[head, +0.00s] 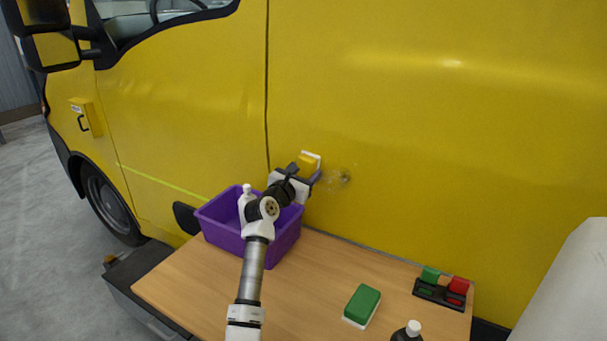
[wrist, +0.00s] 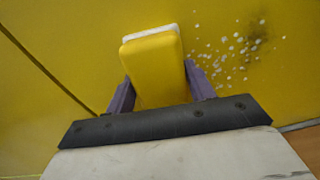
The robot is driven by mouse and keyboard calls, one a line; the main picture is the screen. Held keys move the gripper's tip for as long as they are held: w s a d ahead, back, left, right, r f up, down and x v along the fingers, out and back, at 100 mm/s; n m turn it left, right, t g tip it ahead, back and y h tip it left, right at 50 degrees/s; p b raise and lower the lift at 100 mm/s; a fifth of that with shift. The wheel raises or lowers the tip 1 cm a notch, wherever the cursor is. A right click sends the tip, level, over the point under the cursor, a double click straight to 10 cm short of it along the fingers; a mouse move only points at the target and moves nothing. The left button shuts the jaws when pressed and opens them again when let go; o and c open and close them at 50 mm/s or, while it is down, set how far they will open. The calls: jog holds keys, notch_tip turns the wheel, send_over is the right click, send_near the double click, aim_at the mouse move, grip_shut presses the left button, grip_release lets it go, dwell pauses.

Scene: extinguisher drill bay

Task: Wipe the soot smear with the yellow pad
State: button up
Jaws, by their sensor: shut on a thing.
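My gripper (head: 306,174) is shut on the yellow pad (head: 308,163), which has a white face turned toward the yellow vehicle panel (head: 430,120). In the wrist view the pad (wrist: 153,62) sits between the two purple fingers (wrist: 160,85). The soot smear (head: 344,178) is a small dark patch on the panel, just right of the pad in the head view. In the wrist view the smear (wrist: 262,38) is at the upper right, with white flecks around it, apart from the pad. I cannot tell whether the pad touches the panel.
A purple bin (head: 230,225) stands on the wooden table (head: 300,290) below my arm. A green pad (head: 362,305), a dark bottle with a white cap (head: 408,333) and a black holder with green and red blocks (head: 440,294) are to the right. A panel seam runs left of the pad.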

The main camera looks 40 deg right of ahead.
aim_at(354, 179)
jog(key=shift+s+r, duration=0.1)
jog(key=s+p, duration=0.1)
jog(key=p, duration=0.1)
jog(key=shift+s+d+r+p, duration=0.1)
jog(key=shift+s+d+p, duration=0.2)
jog(key=shift+s, duration=0.05)
jog(key=shift+s+d+f+p, duration=0.15)
jog(key=shift+s+d, duration=0.2)
jog(key=shift+s, duration=0.45)
jog(key=shift+s+d+f+p, duration=0.15)
jog(key=shift+s+d, duration=0.2)
jog(key=shift+s, duration=0.4)
jog(key=shift+s+d+r, duration=0.1)
jog(key=shift+s+d, duration=0.45)
jog(key=shift+s, duration=0.75)
jog(key=shift+s+d+f, duration=0.1)
jog(key=shift+s+d, duration=0.4)
jog(key=shift+s, duration=0.8)
jog(key=shift+s+d+r, duration=0.1)
jog(key=shift+s+d, duration=0.45)
jog(key=shift+s, duration=0.75)
jog(key=shift+w+a+r+b, duration=0.1)
jog(key=shift+w+a+b, duration=0.75)
jog(key=shift+w, duration=1.3)
jog(key=shift+w+a+f+b, duration=0.1)
jog(key=shift+w+a+b, duration=0.75)
jog(key=shift+w, duration=1.3)
jog(key=shift+w+a+r+b, duration=0.1)
jog(key=shift+w+a+b, duration=0.7)
jog(key=shift+w, duration=1.35)
